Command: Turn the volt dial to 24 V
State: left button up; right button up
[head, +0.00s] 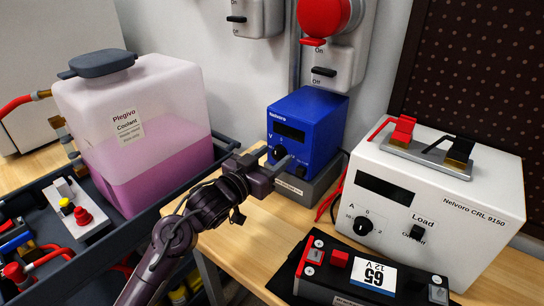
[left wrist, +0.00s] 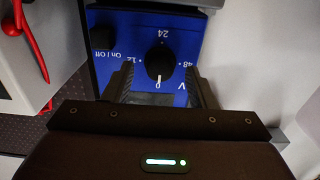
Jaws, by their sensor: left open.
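The blue power supply (head: 305,130) stands on a grey block on the wooden bench. Its black volt dial (head: 279,153) is on the front face, partly hidden by my left gripper (head: 284,174) in the head view. In the left wrist view the panel appears upside down, and the volt dial (left wrist: 160,62) sits among the marks 0, 12, 24 and 48. Its white pointer line appears to aim at 0. My left gripper (left wrist: 164,84) is open, its fingers at either side of the dial's lower part. I cannot tell whether they touch it.
The On/Off knob (left wrist: 103,37) is beside the dial. A white load unit (head: 440,190) with its own dial stands to the right, and a black 12 V battery (head: 335,293) is in front. A pink coolant tank (head: 135,130) stands at the left.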

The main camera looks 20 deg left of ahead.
pick_arm(q)
jog(key=shift+w, duration=0.15)
jog(key=shift+c, duration=0.3)
jog(key=c, duration=0.9)
